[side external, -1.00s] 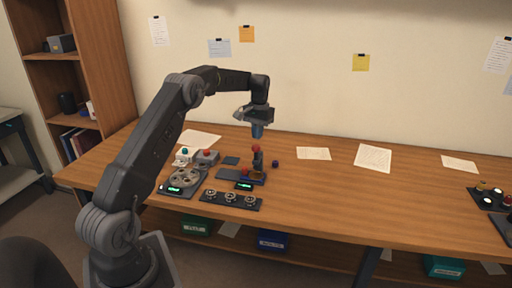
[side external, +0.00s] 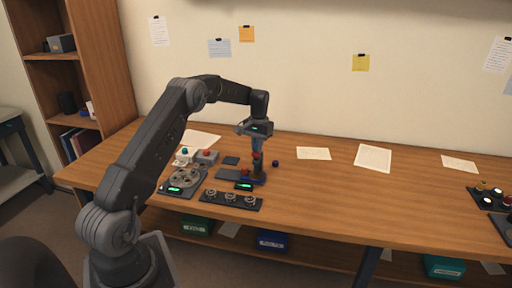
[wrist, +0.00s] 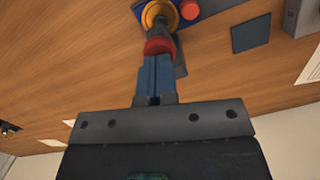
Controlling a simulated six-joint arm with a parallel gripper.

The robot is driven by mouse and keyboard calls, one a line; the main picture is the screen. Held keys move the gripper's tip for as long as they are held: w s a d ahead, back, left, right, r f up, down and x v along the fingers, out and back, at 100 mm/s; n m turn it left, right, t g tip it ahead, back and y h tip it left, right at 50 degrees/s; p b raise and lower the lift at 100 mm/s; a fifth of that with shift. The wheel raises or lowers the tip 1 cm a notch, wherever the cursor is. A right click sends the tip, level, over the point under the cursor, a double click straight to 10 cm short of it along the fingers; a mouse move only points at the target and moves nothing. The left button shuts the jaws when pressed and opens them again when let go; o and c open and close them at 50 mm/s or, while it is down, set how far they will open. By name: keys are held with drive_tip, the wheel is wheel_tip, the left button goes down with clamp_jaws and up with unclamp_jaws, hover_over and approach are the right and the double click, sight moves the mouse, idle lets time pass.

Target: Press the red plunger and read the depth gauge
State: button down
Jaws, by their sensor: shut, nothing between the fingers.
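The red plunger (side external: 258,155) stands upright on a dark post above a blue base (side external: 259,180). In the wrist view its red cap (wrist: 159,46) is right at my fingertips. My gripper (side external: 257,150) is shut and empty, pointing down directly over the plunger. The blue fingers (wrist: 156,60) meet or nearly meet the cap; whether it is pressed down I cannot tell. A small dark readout with a green display (side external: 244,186), likely the depth gauge, sits at the front of the base. Its digits are too small to read.
A red button (side external: 245,172) is beside the post. A dark plate with a round fixture (side external: 184,178) stands to the left, and a dark strip with several rings (side external: 231,199) in front. A dark blue knob (side external: 275,163) lies right. The table's middle right holds only papers.

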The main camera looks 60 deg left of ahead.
drive_tip(key=shift+s+f, duration=0.1)
drive_tip(key=shift+f, duration=1.2)
drive_tip(key=shift+w+a+r, duration=0.25)
drive_tip(key=shift+w+a, duration=0.1)
drive_tip(key=shift+w, duration=0.35)
drive_tip(key=shift+w+a+r, duration=0.25)
drive_tip(key=shift+w+a, duration=0.1)
drive_tip(key=shift+w, duration=0.35)
drive_tip(key=shift+r, duration=0.2)
wheel_tip(320, 180, up, 7)
drive_tip(key=shift+w+a+r, duration=0.15)
drive_tip(key=shift+w+a, duration=0.05)
drive_tip(key=shift+w, duration=0.15)
